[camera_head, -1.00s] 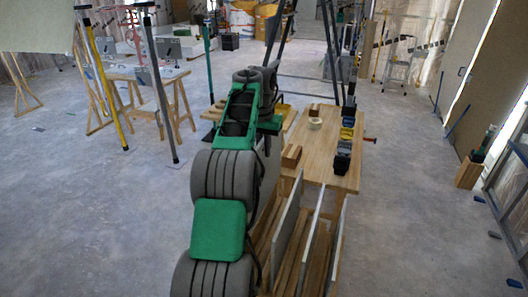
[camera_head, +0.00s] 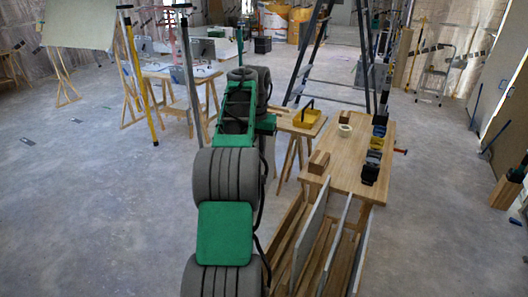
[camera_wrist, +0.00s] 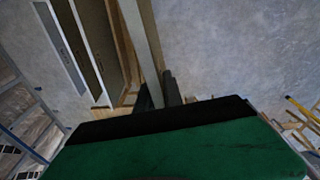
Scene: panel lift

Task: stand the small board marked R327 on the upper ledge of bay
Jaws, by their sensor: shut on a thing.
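My gripper (camera_wrist: 159,94) is shut on a pale board (camera_wrist: 140,35) in the wrist view. The board shows nearly edge-on between the two dark fingers and runs up out of the picture. I see no marking on it, so I cannot confirm R327. In the head view my own arm hides the gripper and the held board. I cannot pick out the bay's upper ledge in either view.
A wooden rack (camera_wrist: 127,50) with several upright panels stands close beside the held board. It also shows in the head view with a panel (camera_head: 309,232). A workbench (camera_head: 345,160) stands behind it.

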